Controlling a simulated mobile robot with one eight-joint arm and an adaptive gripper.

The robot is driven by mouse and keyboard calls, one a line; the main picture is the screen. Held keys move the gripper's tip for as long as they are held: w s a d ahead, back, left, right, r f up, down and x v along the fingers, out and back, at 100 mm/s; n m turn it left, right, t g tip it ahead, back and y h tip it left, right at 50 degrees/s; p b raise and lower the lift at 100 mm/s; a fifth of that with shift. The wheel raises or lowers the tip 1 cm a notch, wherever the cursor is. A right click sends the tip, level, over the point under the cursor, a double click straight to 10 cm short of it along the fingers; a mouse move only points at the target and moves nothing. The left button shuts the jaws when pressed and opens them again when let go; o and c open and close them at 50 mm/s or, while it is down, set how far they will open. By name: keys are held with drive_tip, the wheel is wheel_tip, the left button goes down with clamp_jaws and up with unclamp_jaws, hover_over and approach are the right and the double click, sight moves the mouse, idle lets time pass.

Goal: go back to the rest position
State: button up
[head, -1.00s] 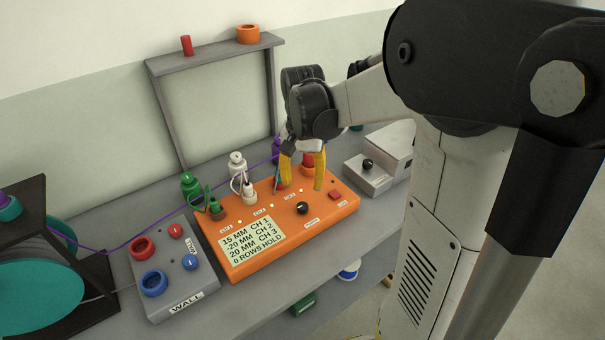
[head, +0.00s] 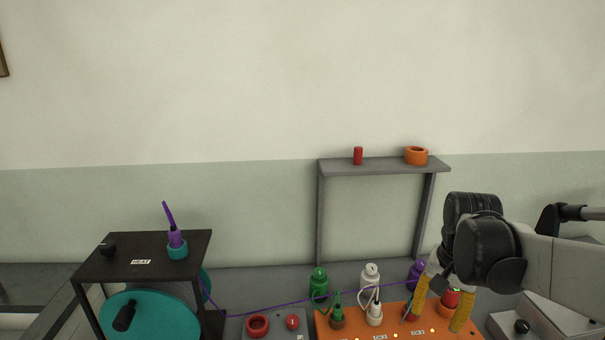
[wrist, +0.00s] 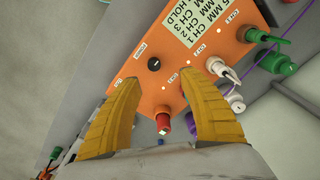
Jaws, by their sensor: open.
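My gripper (head: 438,305) is open, its two yellow fingers pointing down over the right part of the orange control box (head: 388,334). A red plug (head: 452,297) shows between the fingers in the head view. In the wrist view the same red plug (wrist: 163,122) lies between the spread fingers of my gripper (wrist: 158,80), and neither finger visibly grips it. I cannot tell how far the fingertips are above the box. The box's front is cut off by the head view's lower edge; its display (wrist: 196,18) shows in the wrist view.
Green (head: 319,284), white (head: 371,276) and purple (head: 416,275) bottle-like plugs stand behind the box. A black stand (head: 100,266) with a teal drum (head: 150,318) is left.

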drive_tip(key=s+a+r+n+t, duration=0.2)
drive_tip(key=s+a+n+t, duration=0.4)
drive_tip(key=s+a, duration=0.3)
drive_tip(key=shift+s+a+r+n, duration=0.25)
drive_tip(key=shift+s+a+n, duration=0.1)
drive_tip(key=shift+a+n, duration=0.6)
